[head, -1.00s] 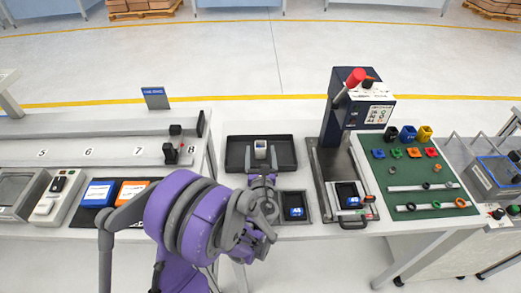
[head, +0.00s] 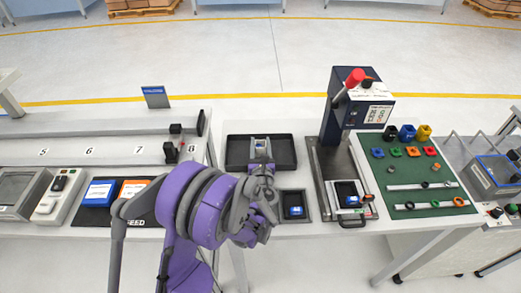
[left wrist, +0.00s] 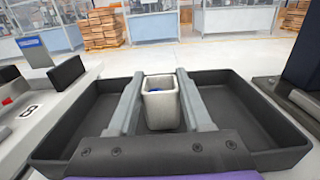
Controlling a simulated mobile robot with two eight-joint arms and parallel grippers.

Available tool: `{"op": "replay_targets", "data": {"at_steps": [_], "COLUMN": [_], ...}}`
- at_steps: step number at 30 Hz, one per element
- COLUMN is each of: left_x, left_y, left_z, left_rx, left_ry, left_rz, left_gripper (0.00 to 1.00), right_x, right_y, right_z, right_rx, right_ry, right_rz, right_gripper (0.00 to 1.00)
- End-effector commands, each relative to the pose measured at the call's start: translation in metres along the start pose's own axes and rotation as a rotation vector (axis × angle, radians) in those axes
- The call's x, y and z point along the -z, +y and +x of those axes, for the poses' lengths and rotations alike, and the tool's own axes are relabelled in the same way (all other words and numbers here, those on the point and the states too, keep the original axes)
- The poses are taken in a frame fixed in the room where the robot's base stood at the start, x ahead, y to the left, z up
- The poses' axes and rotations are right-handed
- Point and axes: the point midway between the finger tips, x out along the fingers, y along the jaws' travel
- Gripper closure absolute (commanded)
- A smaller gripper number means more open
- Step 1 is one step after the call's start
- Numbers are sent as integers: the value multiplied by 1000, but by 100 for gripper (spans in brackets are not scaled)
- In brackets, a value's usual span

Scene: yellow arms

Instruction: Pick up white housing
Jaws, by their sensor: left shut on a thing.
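The white housing (left wrist: 161,108) is a small, open-topped, square cup with something blue inside. In the left wrist view it stands upright between the two grey fingers of my left gripper (left wrist: 158,98), which is shut on it. In the head view the gripper (head: 261,147) reaches over the black tray (head: 286,153) and covers most of the housing (head: 261,142). I cannot tell whether the housing still touches the tray floor. The tray's dark walls (left wrist: 248,98) surround it in the left wrist view. My right gripper is not in view.
A smaller dark tray (head: 283,217) with a blue part lies in front of the black tray. A press with a red knob (head: 355,77) stands to the right, beside a green board (head: 425,180). A conveyor (head: 100,150) lies to the left.

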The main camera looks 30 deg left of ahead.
Motion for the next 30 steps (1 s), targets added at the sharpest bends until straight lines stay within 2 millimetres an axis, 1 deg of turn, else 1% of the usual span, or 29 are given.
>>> {"op": "replay_targets", "data": {"at_steps": [6, 9, 11, 14, 18, 21, 23, 26, 30], "left_x": [-1, -6, -14, -32, -62, -80, -88, -96, -104], "left_y": [0, 0, 0, 0, 0, 0, 0, -3, -12], "left_z": [0, 0, 0, 0, 0, 0, 0, 0, 0], "left_rx": [0, 0, 0, 0, 0, 0, 0, 1, 2], "left_ry": [0, 0, 0, -1, -1, -1, 0, 1, 3], "left_rz": [0, 0, 0, 0, -1, -1, -1, 0, 1], "left_gripper": [100, 100, 100, 100, 100, 100, 100, 100, 100], "right_x": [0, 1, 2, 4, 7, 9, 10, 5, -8], "right_y": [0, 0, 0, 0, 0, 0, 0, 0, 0], "right_z": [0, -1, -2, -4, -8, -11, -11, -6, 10], "right_rx": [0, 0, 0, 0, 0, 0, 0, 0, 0], "right_ry": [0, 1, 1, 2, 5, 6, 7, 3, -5], "right_rz": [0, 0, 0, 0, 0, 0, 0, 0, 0], "right_gripper": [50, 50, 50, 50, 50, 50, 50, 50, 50]}}
